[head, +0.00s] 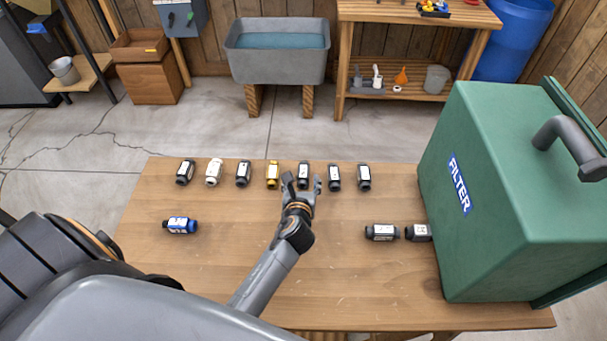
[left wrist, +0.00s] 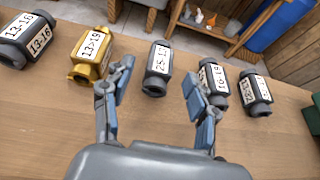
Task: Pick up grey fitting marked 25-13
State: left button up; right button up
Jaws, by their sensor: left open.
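The grey fitting marked 25-13 (left wrist: 158,70) stands in the middle of the left wrist view, its white label facing me. In the head view the same fitting (head: 303,172) stands in the back row on the table, partly hidden by my gripper. My left gripper (head: 303,185) is open and empty, just in front of it. In the left wrist view the two fingers (left wrist: 157,88) are spread to either side of the fitting, on its near side, without visible contact. My right gripper is not in view.
A gold fitting (head: 272,174) is left of the target and a dark fitting (head: 334,177) right of it, both close. A blue fitting (head: 180,225) lies front left. Two dark fittings lie by the green FILTER box (head: 520,200). The wooden table's (head: 345,280) front middle is clear.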

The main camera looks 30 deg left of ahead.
aim_at(303, 174)
pick_arm(q)
jog(key=x, duration=0.6)
jog(key=shift+w+a, duration=0.1)
jog(key=shift+w, duration=0.2)
jog(key=shift+s, duration=0.1)
jog(key=shift+c, duration=0.8)
grip_shut()
